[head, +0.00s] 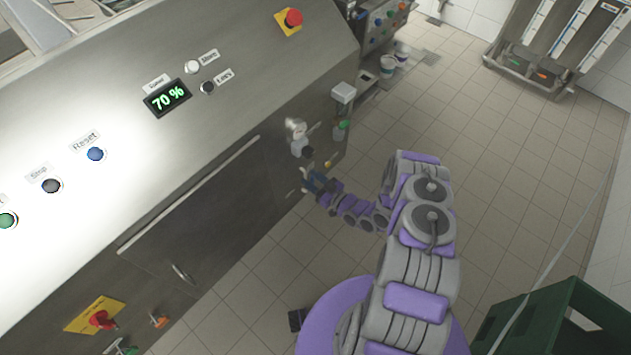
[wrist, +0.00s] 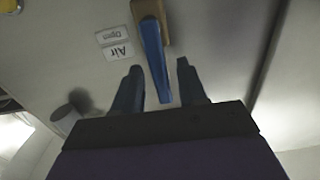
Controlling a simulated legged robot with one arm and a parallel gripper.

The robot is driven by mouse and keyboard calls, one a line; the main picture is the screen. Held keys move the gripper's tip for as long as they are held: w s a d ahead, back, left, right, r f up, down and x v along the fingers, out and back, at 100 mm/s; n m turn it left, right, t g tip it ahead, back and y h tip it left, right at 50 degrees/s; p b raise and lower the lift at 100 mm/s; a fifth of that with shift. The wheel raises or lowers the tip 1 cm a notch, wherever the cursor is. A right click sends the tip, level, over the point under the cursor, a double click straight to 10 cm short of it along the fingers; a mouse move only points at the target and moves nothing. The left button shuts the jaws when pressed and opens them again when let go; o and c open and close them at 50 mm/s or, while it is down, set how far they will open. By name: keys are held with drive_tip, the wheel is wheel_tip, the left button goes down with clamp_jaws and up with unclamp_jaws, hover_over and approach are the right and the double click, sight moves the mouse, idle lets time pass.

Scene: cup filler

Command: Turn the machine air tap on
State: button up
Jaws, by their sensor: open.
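The air tap shows in the wrist view as a long blue lever (wrist: 156,62) on a brass-coloured body (wrist: 150,11). A white label reading "Air" and "Open" (wrist: 117,42) is on the metal panel beside it. My gripper (wrist: 159,76) is open, with one dark finger on each side of the lever's free end. I cannot tell whether either finger touches it. In the head view my gripper (head: 312,180) is at the machine's side panel, small and partly merged with the tap there.
The metal machine (head: 215,110) fills the left, with a 70 % display (head: 168,98) and several buttons. Filter fittings (head: 298,135) stick out above my gripper. A green crate (head: 560,315) stands at lower right. Tiled floor (head: 500,190) is clear beside my arm.

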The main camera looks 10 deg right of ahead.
drive_tip(key=p+v, duration=0.3)
drive_tip(key=v, duration=1.4)
drive_tip(key=shift+d+p, duration=0.15)
drive_tip(key=shift+p, duration=0.15)
drive_tip(key=w+d+r+n+g+h, duration=0.1)
drive_tip(key=w+d+r+g+h, duration=0.5)
drive_tip(key=w+d, duration=0.55)
wheel_tip(320, 180, up, 19)
drive_tip(key=m+g+h, duration=0.3)
drive_tip(key=h, duration=0.3)
drive_tip(key=s+a+r+m+g+h, duration=0.1)
drive_tip(key=s+a+r+m+g, duration=0.1)
drive_tip(key=s+a+r, duration=0.35)
drive_tip(key=s+a+r+m+g, duration=0.1)
drive_tip(key=s+a+r, duration=0.1)
drive_tip(key=s+r, duration=0.7)
drive_tip(key=s+a+r+g, duration=0.1)
drive_tip(key=s+a, duration=0.3)
drive_tip(key=s, duration=0.4)
drive_tip(key=s+a+r+m+g+y, duration=0.1)
drive_tip(key=s+a+r+g, duration=0.1)
drive_tip(key=s+a, duration=0.3)
drive_tip(key=s+a+r+m+g+y, duration=0.1)
drive_tip(key=s+a+r, duration=0.3)
drive_tip(key=s, duration=0.7)
drive_tip(key=shift+s+a, duration=0.2)
drive_tip(key=shift+s, duration=0.1)
